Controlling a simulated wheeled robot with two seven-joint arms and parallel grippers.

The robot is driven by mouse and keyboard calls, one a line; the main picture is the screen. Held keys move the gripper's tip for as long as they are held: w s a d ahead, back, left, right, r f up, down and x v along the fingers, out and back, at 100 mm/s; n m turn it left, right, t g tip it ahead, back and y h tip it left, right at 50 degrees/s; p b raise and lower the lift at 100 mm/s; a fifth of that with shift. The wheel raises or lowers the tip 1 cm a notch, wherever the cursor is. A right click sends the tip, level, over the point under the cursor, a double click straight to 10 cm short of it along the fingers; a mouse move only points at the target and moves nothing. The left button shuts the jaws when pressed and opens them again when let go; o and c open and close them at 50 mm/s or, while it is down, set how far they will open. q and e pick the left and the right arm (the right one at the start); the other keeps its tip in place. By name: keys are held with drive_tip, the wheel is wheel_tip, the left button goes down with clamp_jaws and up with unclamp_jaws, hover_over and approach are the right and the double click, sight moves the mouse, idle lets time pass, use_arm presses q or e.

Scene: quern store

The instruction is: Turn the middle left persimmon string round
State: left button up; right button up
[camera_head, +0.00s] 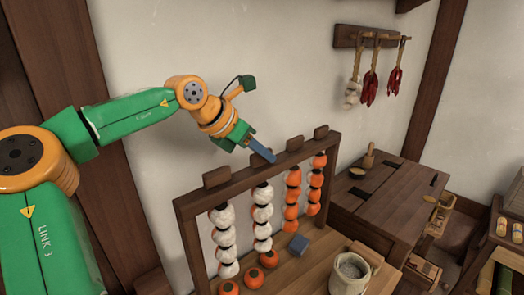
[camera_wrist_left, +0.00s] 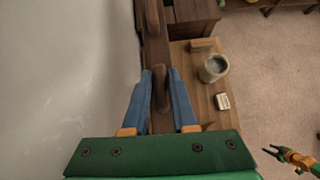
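A dark wooden rack (camera_head: 188,205) bears several persimmon strings below its top rail, which has wooden knobs along it. The middle left string (camera_head: 262,215) shows white persimmons, like the left string (camera_head: 223,240). The middle right string (camera_head: 291,200) and right string (camera_head: 316,185) show orange ones. My left gripper (camera_head: 262,151) points down at the rail above the middle left string. In the left wrist view its blue fingers are apart, with a knob (camera_wrist_left: 162,85) between them; contact cannot be told. My right gripper (camera_wrist_left: 272,151) is small at the lower right there.
A wooden chest (camera_head: 385,195) stands to the right. The wall is close behind the rack.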

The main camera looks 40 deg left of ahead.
use_arm(q)
clamp_jaws()
drive_tip(key=shift+f+b, duration=0.15)
drive_tip(key=shift+b, duration=0.35)
drive_tip(key=shift+n+y, duration=0.3)
drive_tip(key=shift+n, duration=0.1)
drive_tip(key=shift+r, duration=0.2)
drive_tip(key=o, duration=0.5)
unclamp_jaws()
drive_tip(key=shift+s+r+b, duration=0.25)
drive_tip(key=shift+s+b, duration=0.05)
drive_tip(key=b+v, duration=0.1)
drive_tip(key=v, duration=0.5)
drive_tip(key=shift+s+r, duration=0.2)
drive_tip(key=shift+s, duration=0.1)
drive_tip(key=shift+w, duration=0.1)
